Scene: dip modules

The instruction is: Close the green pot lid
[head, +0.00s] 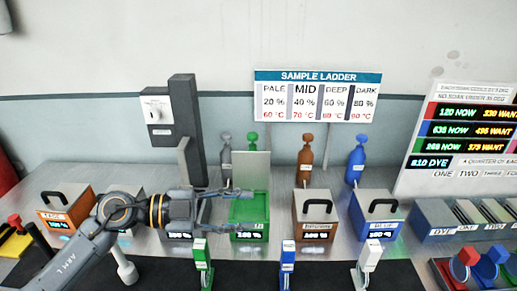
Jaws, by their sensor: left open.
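The green pot (262,209) stands on the metal bench, left of the brown pot. Its lid (257,170) looks like a pale panel standing upright at the pot's back edge, so the pot is open at the top. My left gripper (236,208) reaches in from the left, with its fingers spread apart and empty. In the picture its fingertips overlap the left side of the green pot; whether they touch it is unclear. My right gripper is out of view.
The brown pot (315,215) and blue pot (376,212) have shut lids with black handles. An orange pot (66,207) stands far left. Bottles, including a blue one (355,163), stand behind. Green (202,262), blue and white upright tools stand on the black front mat.

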